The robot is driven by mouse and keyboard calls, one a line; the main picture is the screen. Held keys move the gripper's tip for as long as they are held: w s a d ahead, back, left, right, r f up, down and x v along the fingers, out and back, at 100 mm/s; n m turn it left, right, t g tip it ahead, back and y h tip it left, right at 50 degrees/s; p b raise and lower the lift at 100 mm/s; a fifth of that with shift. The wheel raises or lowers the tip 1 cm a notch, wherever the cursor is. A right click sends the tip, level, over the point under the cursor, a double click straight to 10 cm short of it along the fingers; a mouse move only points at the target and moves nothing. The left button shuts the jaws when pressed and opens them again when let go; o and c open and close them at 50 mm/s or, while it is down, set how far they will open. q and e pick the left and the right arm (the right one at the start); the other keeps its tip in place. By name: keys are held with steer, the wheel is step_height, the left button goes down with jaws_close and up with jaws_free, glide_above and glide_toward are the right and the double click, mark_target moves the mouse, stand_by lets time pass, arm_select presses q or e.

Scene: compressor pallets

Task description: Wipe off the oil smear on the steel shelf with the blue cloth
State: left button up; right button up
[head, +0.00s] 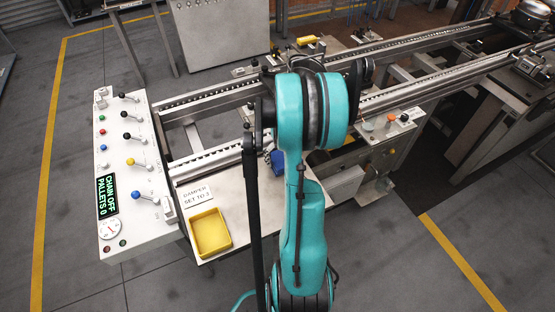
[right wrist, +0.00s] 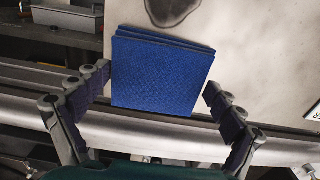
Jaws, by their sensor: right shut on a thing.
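The blue cloth (right wrist: 160,76), a folded square pad, is between the two fingers of my right gripper (right wrist: 157,82) in the right wrist view. The gripper is shut on it. A bit of the cloth (head: 278,161) shows beside my teal right arm in the head view. The dark oil smear (right wrist: 171,9) is on the pale steel shelf (right wrist: 252,48), just beyond the cloth and cut by the top edge of the right wrist view. In the head view the shelf (head: 240,205) shows left of my arm, which hides the smear. My left gripper is not in view.
On the shelf are a yellow tray (head: 210,233) and a damper card (head: 198,195). Left of it stands a control panel (head: 130,180) with several levers. Conveyor rails (head: 215,160) run behind the shelf. A panel with buttons (head: 385,140) stands to the right.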

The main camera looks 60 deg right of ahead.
steer(key=shift+s+d, duration=0.45)
steer(key=shift+d, duration=0.2)
steer(key=shift+s+a+r, duration=0.1)
steer(key=shift+s+a, duration=0.95)
steer(key=shift+s, duration=0.65)
steer(key=shift+s+a+r, duration=0.1)
steer(key=shift+s+a, duration=1)
steer(key=shift+s, duration=0.6)
steer(key=shift+s+a+r, duration=0.1)
steer(key=shift+s+a, duration=0.95)
steer(key=shift+s, duration=0.65)
steer(key=shift+w+d, duration=0.6)
steer(key=shift+w, duration=0.4)
steer(key=shift+w+d, duration=0.65)
steer(key=shift+w, duration=0.35)
steer(key=shift+w+d, duration=0.6)
steer(key=shift+w, duration=0.4)
steer(key=o, duration=0.7)
